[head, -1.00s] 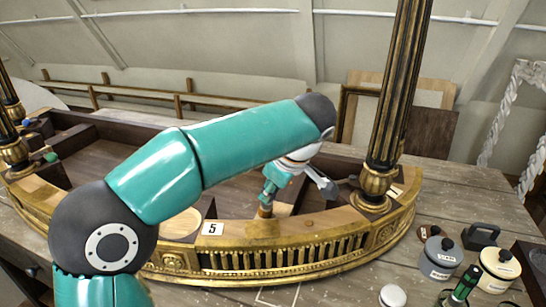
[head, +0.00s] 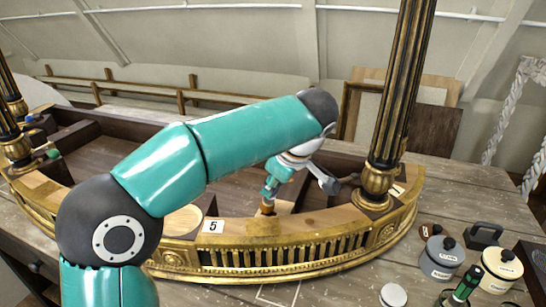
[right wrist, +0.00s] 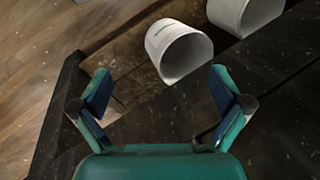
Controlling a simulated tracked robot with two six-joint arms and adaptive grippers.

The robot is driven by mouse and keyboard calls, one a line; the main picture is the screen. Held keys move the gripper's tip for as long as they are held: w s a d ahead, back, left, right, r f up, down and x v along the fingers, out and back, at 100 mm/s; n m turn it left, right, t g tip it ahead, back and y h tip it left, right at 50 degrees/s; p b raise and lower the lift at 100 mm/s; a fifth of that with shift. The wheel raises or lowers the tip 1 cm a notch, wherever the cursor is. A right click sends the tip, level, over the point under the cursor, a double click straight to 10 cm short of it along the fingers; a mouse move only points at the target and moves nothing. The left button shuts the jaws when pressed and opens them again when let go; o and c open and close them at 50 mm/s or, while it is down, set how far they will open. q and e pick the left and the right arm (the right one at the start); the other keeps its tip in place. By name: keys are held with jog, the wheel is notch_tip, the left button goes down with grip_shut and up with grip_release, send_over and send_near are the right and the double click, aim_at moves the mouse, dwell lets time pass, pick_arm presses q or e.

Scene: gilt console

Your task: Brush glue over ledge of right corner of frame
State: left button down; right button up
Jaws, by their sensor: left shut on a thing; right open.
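The gilt frame (head: 310,262) curves across the head view, with a pale wooden ledge (head: 325,218) along its top toward the right corner, at the foot of the black and gold column (head: 393,110). My left gripper (head: 273,188) points down over the ledge, right of the number 5 tag (head: 213,226). It is shut on a small brush (head: 267,208), mostly hidden by the fingers. The brush end is at or just above the ledge; I cannot tell if it touches. My right gripper (right wrist: 161,85) is open and empty in the right wrist view.
Right of the frame stand a grey lidded pot (head: 441,260), a cream pot (head: 497,272), a white lid (head: 393,295) and a green-black bottle (head: 462,286). In the right wrist view, two white cylindrical things (right wrist: 178,52) lie beyond my right fingers, over dark boards.

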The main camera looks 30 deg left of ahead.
pick_arm(q)
jog(key=shift+s+a, duration=0.2)
jog(key=shift+a, duration=0.65)
jog(key=shift+w, duration=0.1)
jog(key=shift+w+a, duration=0.1)
jog(key=shift+w, duration=0.25)
jog(key=shift+w+d, duration=0.25)
jog(key=shift+s+d, duration=0.2)
jog(key=shift+d, duration=0.55)
jog(key=shift+w+a, duration=0.2)
jog(key=shift+a, duration=0.25)
jog(key=shift+s+a, duration=0.25)
jog(key=shift+a, duration=0.25)
jog(key=shift+d+b, duration=0.1)
jog(key=shift+b, duration=0.2)
jog(key=shift+w+d, duration=0.2)
jog(key=shift+d, duration=0.55)
jog(key=shift+w+d+r+p, duration=0.1)
jog(key=shift+r+p, duration=1.15)
jog(key=shift+r, duration=0.35)
jog(key=shift+r+p, duration=1.75)
jog(key=shift+r, duration=0.4)
pick_arm(e)
jog(key=shift+w+d+r, duration=0.1)
jog(key=shift+w+r, duration=0.1)
jog(key=shift+r, duration=1.2)
jog(key=shift+w+d+r, duration=0.1)
jog(key=shift+w+r, duration=0.05)
jog(key=shift+r, duration=1.2)
